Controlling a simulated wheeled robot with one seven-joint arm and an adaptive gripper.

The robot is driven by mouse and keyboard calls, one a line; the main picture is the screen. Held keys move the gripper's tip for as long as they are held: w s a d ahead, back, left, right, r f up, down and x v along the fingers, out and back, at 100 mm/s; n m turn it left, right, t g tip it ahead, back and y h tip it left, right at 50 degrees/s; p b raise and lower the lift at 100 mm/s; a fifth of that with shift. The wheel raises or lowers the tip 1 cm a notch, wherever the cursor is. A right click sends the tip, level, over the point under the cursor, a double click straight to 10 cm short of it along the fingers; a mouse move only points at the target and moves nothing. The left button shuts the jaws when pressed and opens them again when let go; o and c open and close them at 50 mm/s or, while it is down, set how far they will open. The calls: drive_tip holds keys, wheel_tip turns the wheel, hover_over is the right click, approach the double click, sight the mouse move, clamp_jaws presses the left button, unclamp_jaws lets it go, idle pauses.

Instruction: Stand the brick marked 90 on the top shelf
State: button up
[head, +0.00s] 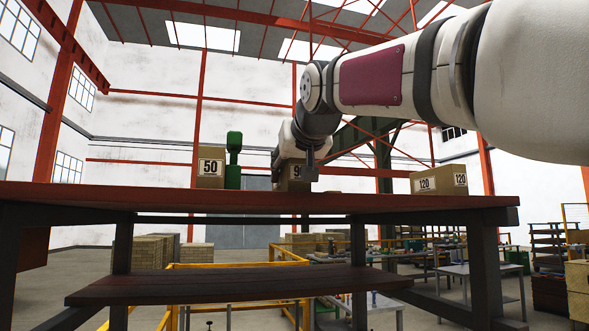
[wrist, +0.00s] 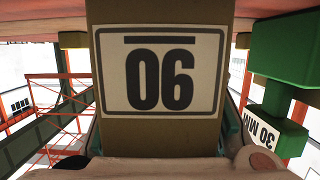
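The brick marked 90 (head: 295,172) is upright at the top shelf (head: 400,201), right of a green object. In the wrist view it fills the middle, its label (wrist: 160,72) upside down because that view is inverted. My gripper (head: 292,165) is at the brick from above. In the wrist view its teal finger pads (wrist: 163,135) lie close against both sides of the brick, so it looks shut on it. The shelf's front edge hides the brick's foot, so I cannot tell whether it touches the board.
A brick marked 50 (head: 209,168) stands left of the green object (head: 233,160). A brick marked 120 (head: 438,180) lies to the right, with bare shelf between. A lower shelf (head: 240,284) is empty. A green part (wrist: 284,75) with a 30 MM label is close beside my gripper.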

drive_tip(key=o, duration=0.4)
drive_tip(key=shift+c, duration=0.2)
drive_tip(key=v, duration=1.2)
drive_tip(key=shift+d, duration=0.1)
